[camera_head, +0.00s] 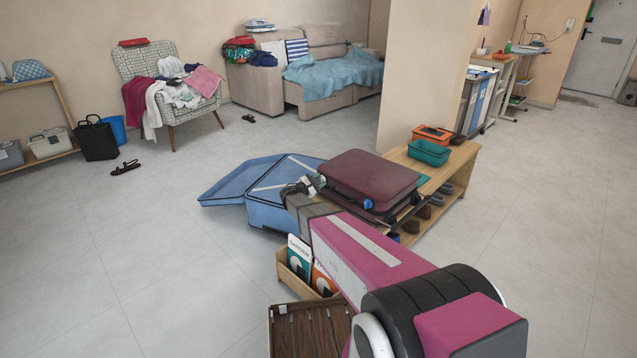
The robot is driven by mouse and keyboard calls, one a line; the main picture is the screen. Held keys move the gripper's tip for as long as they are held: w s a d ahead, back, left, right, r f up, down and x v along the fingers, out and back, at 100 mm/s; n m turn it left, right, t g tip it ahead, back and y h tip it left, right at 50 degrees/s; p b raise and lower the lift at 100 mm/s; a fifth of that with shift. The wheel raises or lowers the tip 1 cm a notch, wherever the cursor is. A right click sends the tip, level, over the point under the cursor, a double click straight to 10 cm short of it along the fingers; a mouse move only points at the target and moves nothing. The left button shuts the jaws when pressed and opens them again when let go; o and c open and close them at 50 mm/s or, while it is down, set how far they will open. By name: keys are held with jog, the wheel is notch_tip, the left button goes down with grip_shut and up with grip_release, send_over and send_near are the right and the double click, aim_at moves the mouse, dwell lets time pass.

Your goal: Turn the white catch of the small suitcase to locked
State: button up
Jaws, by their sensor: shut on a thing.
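The small suitcase, maroon and closed, (368,179) lies flat on a wooden bench (456,164) in the middle of the head view. A round blue part (368,204) shows on its near side. My gripper (311,184) is at the suitcase's left front corner, at the end of my grey and magenta arm. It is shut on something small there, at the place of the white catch. The catch itself is mostly hidden by the fingers, and which way it is turned cannot be made out.
A large blue suitcase (268,212) lies open on the floor behind my gripper. An orange box (432,134) and a teal bin (428,153) stand at the bench's far end. A wooden box of magazines (284,271) is below my arm.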

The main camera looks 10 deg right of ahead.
jog(key=m, duration=1)
jog(key=shift+s+f, duration=0.1)
jog(key=shift+f, duration=0.05)
jog(key=shift+m, duration=0.4)
jog(key=o, duration=0.9)
jog(key=v, duration=1)
jog(key=shift+s+a, duration=0.25)
jog(key=shift+a, duration=0.05)
jog(key=shift+d, duration=0.1)
